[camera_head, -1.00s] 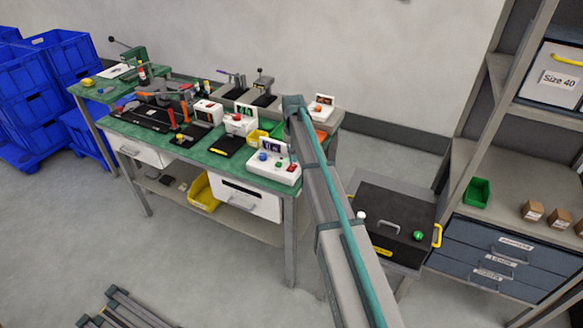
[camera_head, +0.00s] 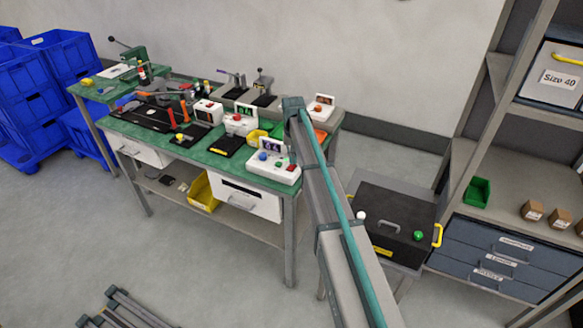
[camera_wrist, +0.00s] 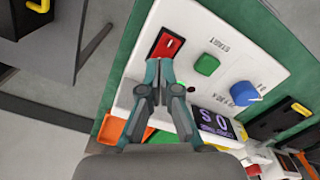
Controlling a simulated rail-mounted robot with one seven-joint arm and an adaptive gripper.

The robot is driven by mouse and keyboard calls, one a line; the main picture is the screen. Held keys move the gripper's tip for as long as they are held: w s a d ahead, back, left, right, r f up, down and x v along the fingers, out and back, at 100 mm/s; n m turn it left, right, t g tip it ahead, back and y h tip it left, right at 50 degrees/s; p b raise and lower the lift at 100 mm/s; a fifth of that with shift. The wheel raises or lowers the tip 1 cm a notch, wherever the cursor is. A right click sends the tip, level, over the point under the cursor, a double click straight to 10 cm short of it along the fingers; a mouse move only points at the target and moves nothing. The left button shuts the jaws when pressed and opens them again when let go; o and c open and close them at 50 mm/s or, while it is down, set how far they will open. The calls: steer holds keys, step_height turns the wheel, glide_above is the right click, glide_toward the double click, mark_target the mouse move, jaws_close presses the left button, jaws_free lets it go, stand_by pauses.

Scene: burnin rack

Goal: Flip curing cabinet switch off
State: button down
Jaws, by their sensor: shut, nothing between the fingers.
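A white control box (camera_head: 272,172) stands at the front right corner of the green bench. In the wrist view, the same box (camera_wrist: 191,20) carries a red rocker switch (camera_wrist: 167,46), a green START button (camera_wrist: 207,65), a blue knob (camera_wrist: 245,93) and a lit display (camera_wrist: 214,123). My gripper (camera_wrist: 159,66) is shut and empty, its fingertips at the lower edge of the red switch. I cannot tell whether they touch it, or which way the rocker is set. In the head view, my arm reaches over the box's right side.
Other white boxes (camera_head: 240,124) and tools stand on the green bench (camera_head: 205,157). A black lidded cabinet (camera_head: 385,215) with a yellow side handle stands to the right. A metal shelf (camera_head: 510,180) is at far right. In the wrist view, an orange tray (camera_wrist: 111,129) lies beside the box.

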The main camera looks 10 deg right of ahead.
mark_target(293, 165)
steer(key=shift+f+b, duration=0.3)
steer(key=shift+f, duration=0.55)
stand_by(0.4)
steer(key=shift+r, duration=0.15)
steer(key=shift+r+p, duration=1.85)
steer(key=shift+r, duration=1.55)
